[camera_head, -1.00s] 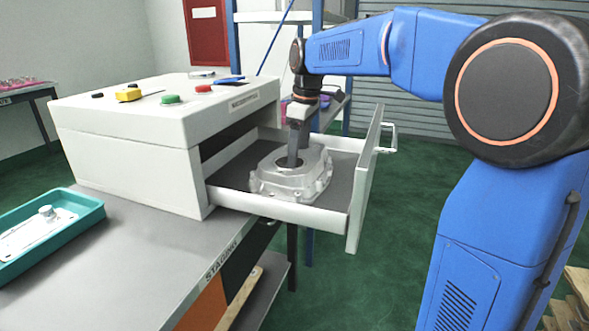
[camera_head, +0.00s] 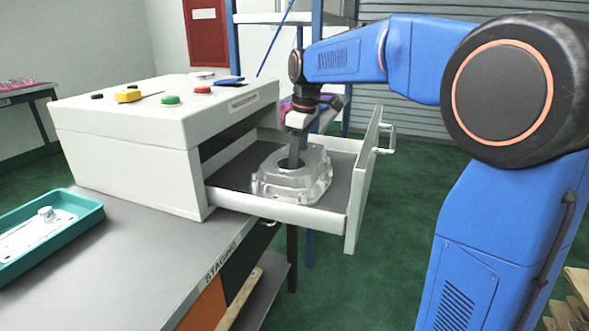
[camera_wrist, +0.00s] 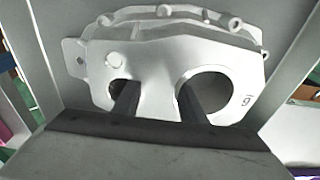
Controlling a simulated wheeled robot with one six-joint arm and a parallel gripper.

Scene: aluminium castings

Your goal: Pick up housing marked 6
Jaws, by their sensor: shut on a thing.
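The housing marked 6 (camera_head: 315,183) is a silver-grey aluminium casting lying in the open drawer (camera_head: 280,210) of the light grey cabinet. In the wrist view the housing (camera_wrist: 150,60) shows a small hole at left, a larger round hole at right, and an underlined 6, upside down, near its right edge. My gripper (camera_head: 293,160) reaches down onto it from above. In the wrist view my gripper (camera_wrist: 156,98) has one dark finger in each hole, shut on the wall between them. The fingertips are hidden inside the holes. The housing appears to rest on the drawer floor.
The drawer's front panel (camera_head: 363,185) and low side walls stand close around the housing. The cabinet (camera_head: 130,165) carries coloured buttons on top. A teal tray (camera_head: 85,222) with a white part lies on the grey bench at left. Green floor is open beyond the drawer.

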